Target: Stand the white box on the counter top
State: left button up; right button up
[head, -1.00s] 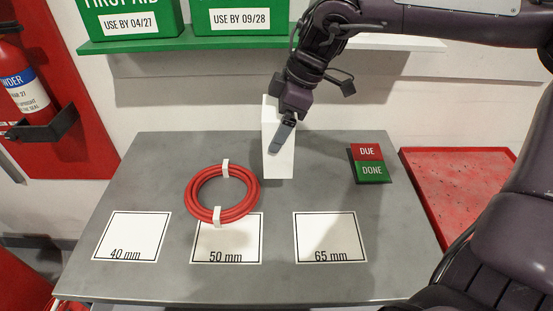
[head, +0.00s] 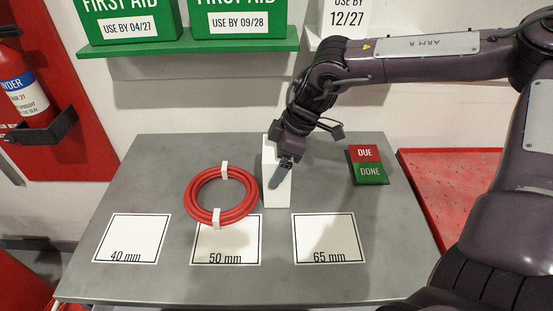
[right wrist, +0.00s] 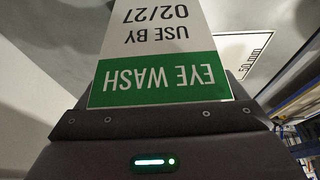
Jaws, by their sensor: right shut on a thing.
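The white box (head: 278,198) is upright at the middle of the grey counter top (head: 165,165), just right of the red hose coil. My right gripper (head: 281,173) is shut on it from above and behind. In the head view I cannot tell whether its base touches the counter. In the right wrist view the box (right wrist: 155,45) shows a green band reading EYE WASH and USE BY 02/27, upside down in the picture, close against the gripper. My left gripper is not in view.
A red hose coil (head: 190,193) lies just left of the box. Mats marked 40 mm (head: 130,235), 50 mm (head: 226,245) and 65 mm (head: 328,238) lie along the front. A DUE/DONE block (head: 368,165) is at right. A green shelf (head: 190,45) holds first aid boxes.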

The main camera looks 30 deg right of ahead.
jog(key=shift+f, duration=0.1)
jog(key=o, duration=1.1)
jog(key=v, duration=1.2)
jog(key=shift+a, duration=0.15)
